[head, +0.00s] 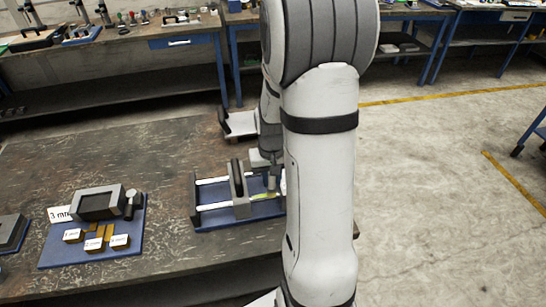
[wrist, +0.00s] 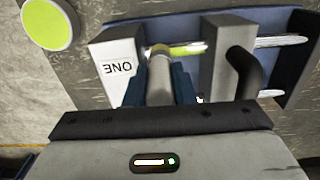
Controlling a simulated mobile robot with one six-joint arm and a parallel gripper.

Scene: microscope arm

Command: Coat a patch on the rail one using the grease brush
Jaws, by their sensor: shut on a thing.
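The slide fixture has a blue base (head: 213,220) and two silver rails, and a grey carriage with a black handle (head: 237,180) sits across them. In the wrist view its end block (wrist: 118,68) carries the label "ONE", upside down. The rail one (wrist: 188,48) runs between this block and the carriage (wrist: 228,58), with a yellow-green coating on the stretch beside the brush. My gripper (wrist: 158,75) is shut on the grease brush (wrist: 159,68), a tan, round-handled tool pointing at that rail. In the head view my gripper (head: 270,182) is over the fixture's right end, partly behind my arm.
A round yellow-green-topped thing (wrist: 48,23) lies beside the fixture. A blue board with a grey block and labelled brass pieces (head: 100,250) stands to the left on the table. A pale object (head: 238,122) is behind the fixture. Bare tabletop (head: 150,160) lies between.

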